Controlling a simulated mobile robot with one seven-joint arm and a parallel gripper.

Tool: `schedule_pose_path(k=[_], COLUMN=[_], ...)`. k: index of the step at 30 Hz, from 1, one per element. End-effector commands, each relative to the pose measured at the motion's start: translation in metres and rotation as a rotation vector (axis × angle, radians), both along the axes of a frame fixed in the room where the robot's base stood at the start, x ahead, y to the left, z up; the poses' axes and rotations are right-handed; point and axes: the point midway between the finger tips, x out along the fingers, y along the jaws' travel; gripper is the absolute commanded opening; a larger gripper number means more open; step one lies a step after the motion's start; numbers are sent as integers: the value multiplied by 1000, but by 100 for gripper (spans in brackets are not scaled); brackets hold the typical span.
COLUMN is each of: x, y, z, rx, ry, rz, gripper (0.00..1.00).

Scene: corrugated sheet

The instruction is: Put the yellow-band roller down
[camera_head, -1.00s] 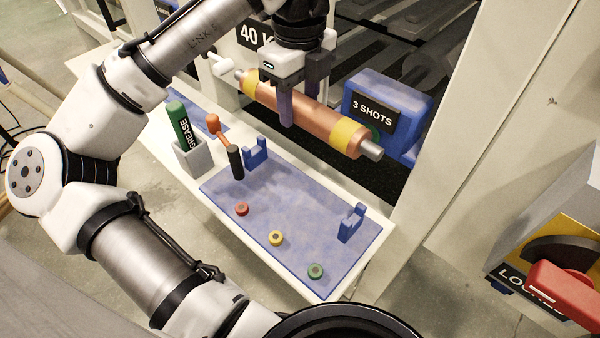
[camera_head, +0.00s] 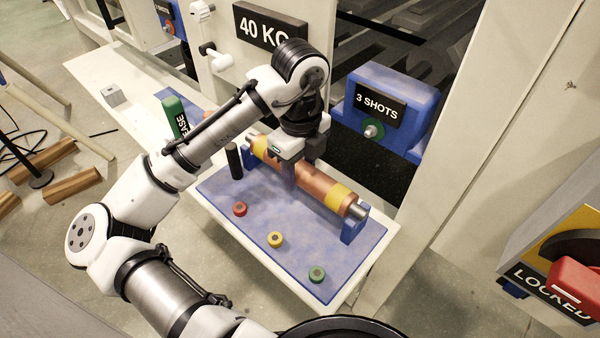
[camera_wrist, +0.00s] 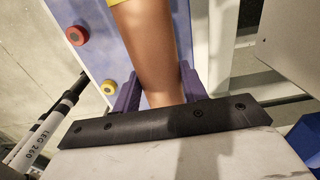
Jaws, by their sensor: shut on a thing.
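The yellow-band roller (camera_head: 316,185) is a copper-coloured cylinder with a yellow band near each end and grey end shafts. In the head view it lies across the blue cradles on the blue mat (camera_head: 224,196); the right-hand cradle (camera_head: 352,230) shows under its near end, and the far one is mostly hidden. I cannot tell whether both shafts bear fully on the cradles. My gripper (camera_head: 294,176) is shut around the roller's middle from above. In the wrist view the roller (camera_wrist: 150,50) runs between my purple fingers (camera_wrist: 160,88).
A dark upright cylinder (camera_head: 234,160) and a green grease tube (camera_head: 174,116) stand to the left. A blue block marked "3 SHOTS" (camera_head: 415,95) stands behind.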

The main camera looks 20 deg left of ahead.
Motion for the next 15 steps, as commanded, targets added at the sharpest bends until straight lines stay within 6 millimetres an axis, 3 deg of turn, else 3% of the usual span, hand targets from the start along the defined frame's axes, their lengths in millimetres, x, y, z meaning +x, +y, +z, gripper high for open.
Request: schedule_pose_path(k=[3, 14, 15], x=[0, 0, 0], y=[0, 0, 0], z=[-16, -19, -20], rx=[-2, 0, 0], ry=[-2, -2, 0], rz=[-1, -1, -1], gripper=[0, 0, 45])
